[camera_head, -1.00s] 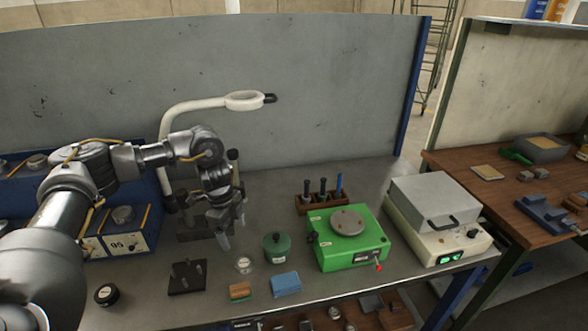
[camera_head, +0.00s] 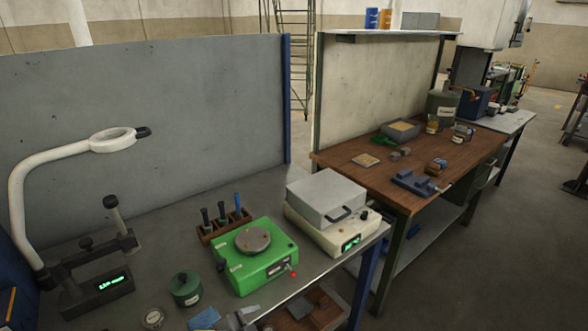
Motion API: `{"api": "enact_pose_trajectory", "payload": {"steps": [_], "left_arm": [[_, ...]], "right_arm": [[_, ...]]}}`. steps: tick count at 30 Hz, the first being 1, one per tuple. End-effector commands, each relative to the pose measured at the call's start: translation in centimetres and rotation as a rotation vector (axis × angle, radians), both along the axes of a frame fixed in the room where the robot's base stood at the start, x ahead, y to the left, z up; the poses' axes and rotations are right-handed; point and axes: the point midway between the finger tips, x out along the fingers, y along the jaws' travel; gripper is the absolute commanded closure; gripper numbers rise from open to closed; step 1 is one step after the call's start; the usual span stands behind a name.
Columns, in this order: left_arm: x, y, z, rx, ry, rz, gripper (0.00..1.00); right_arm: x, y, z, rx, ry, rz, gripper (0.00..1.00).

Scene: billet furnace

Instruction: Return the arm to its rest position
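Neither arm shows clearly in the head view. A small grey piece at the bottom edge, beside the blue block, may be a gripper tip, but too little of it shows to tell. No held object is visible. On the grey bench (camera_head: 165,225) stand the green device (camera_head: 262,268) with its round plate, the white device with a grey lid (camera_head: 326,198), a dark green lidded jar (camera_head: 185,288) and a rack with several tools (camera_head: 224,226).
A white ring lamp (camera_head: 112,140) arches over a dark stand with a lit display (camera_head: 97,292) at left. A blue block (camera_head: 204,319) lies at the front edge. A brown table (camera_head: 440,155) with small items stands right, across a gap. Open floor (camera_head: 520,245) lies beyond it.

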Motion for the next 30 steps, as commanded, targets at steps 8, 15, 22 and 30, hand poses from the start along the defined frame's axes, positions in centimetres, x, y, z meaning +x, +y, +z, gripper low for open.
{"api": "enact_pose_trajectory", "payload": {"steps": [8, 15, 22, 30], "left_arm": [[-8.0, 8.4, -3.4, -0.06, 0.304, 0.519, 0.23], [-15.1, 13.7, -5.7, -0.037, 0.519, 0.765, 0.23], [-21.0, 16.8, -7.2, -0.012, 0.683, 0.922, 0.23], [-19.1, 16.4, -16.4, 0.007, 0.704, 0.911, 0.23]], "right_arm": [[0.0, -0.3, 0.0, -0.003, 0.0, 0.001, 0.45], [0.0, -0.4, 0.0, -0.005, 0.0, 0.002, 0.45], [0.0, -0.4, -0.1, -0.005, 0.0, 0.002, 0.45], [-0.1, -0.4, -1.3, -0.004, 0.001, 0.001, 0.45]]}}
